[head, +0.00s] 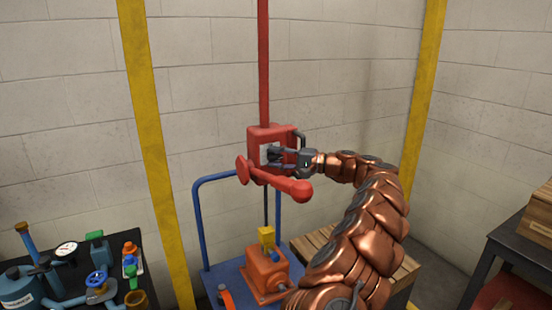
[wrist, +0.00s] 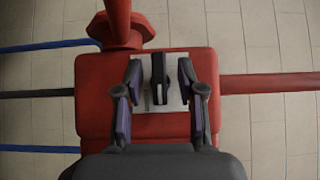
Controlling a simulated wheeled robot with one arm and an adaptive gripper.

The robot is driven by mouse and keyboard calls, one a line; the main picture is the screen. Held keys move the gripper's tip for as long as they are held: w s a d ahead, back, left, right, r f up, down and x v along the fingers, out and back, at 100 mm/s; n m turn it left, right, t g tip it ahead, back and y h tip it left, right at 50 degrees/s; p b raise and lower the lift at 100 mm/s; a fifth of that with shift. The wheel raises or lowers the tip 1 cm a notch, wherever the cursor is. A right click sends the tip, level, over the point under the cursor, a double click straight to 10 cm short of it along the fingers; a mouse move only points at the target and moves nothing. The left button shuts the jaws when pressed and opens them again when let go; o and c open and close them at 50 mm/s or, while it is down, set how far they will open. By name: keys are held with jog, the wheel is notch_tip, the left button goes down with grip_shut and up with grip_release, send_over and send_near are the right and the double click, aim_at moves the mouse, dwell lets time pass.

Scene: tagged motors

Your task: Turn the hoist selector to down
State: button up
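The red hoist box (head: 258,137) hangs on a vertical red pole; it also fills the middle of the wrist view (wrist: 92,105). The selector (wrist: 159,80) is a dark upright bar on a pale plate (wrist: 145,104) on the box's face. Its bar lies crosswise to the pole, which runs right in the wrist view. My gripper (wrist: 161,82) is open, with one finger on each side of the selector and a visible gap to each. In the head view my gripper (head: 279,154) is at the box face and partly hides the selector. Markings cannot be read.
A thick red arm (head: 285,185) juts out below the box. An orange block-shaped unit (head: 265,272) stands on a blue cart (head: 225,275) underneath. A dark table (head: 70,288) with motor parts is at left; another dark table (head: 520,238) is at right.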

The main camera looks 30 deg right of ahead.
jog(key=shift+s, duration=0.1)
jog(key=v, duration=1.2)
dwell(0.4)
